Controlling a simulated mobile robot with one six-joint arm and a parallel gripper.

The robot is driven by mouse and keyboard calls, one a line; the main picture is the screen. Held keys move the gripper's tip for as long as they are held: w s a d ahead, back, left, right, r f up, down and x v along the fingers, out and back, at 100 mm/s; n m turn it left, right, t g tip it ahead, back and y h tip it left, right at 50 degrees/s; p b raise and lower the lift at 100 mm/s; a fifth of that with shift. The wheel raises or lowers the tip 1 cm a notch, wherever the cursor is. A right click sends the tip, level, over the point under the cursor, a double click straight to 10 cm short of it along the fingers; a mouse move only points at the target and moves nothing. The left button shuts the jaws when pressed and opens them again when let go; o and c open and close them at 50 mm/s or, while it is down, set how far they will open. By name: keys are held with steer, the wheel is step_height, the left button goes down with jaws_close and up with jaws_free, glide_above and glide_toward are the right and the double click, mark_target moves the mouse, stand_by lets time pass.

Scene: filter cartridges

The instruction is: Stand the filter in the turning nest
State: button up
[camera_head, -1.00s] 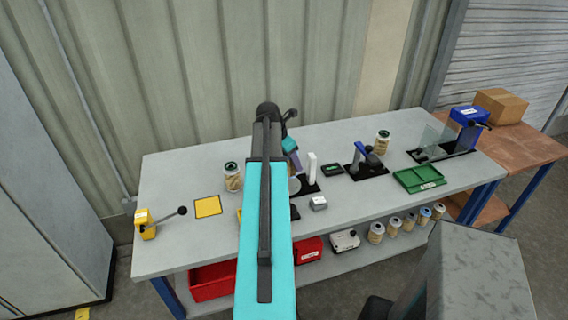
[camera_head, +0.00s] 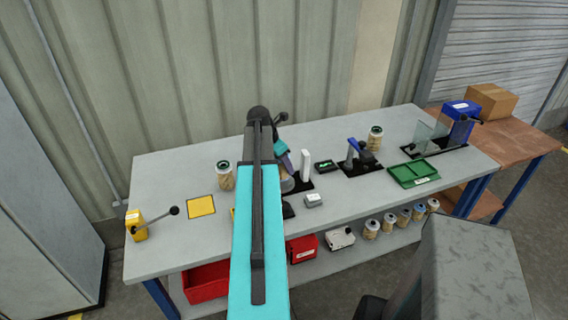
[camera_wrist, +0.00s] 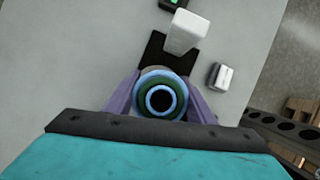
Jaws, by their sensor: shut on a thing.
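My gripper (camera_wrist: 160,92) is shut on a filter; its two purple fingers lie on either side. The filter (camera_wrist: 160,76) is seen end-on in the wrist view, with a blue and green ringed end around a dark hole. Beneath it is a black base plate (camera_wrist: 154,50) with a white post (camera_wrist: 184,33), which looks like the turning nest. In the head view the white post (camera_head: 305,163) stands just right of my gripper. The filter hides most of the nest's seat, so I cannot tell whether it touches.
A small grey box (camera_head: 313,200) lies in front of the nest. A filter jar (camera_head: 225,176) and yellow pad (camera_head: 201,206) are at left. A blue-levered fixture (camera_head: 360,160), another jar (camera_head: 376,138) and a green tray (camera_head: 413,174) are at right.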

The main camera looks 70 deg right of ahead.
steer(key=shift+f, duration=0.8)
steer(key=shift+f+p, duration=0.5)
steer(key=shift+p, duration=0.05)
stand_by(1.8)
steer(key=o, duration=1.6)
steer(key=shift+c, duration=0.2)
steer(key=shift+r, duration=0.2)
steer(key=shift+r+p, duration=0.35)
steer(key=shift+p, duration=0.1)
steer(key=shift+r+p, duration=0.35)
steer(key=shift+r, duration=0.15)
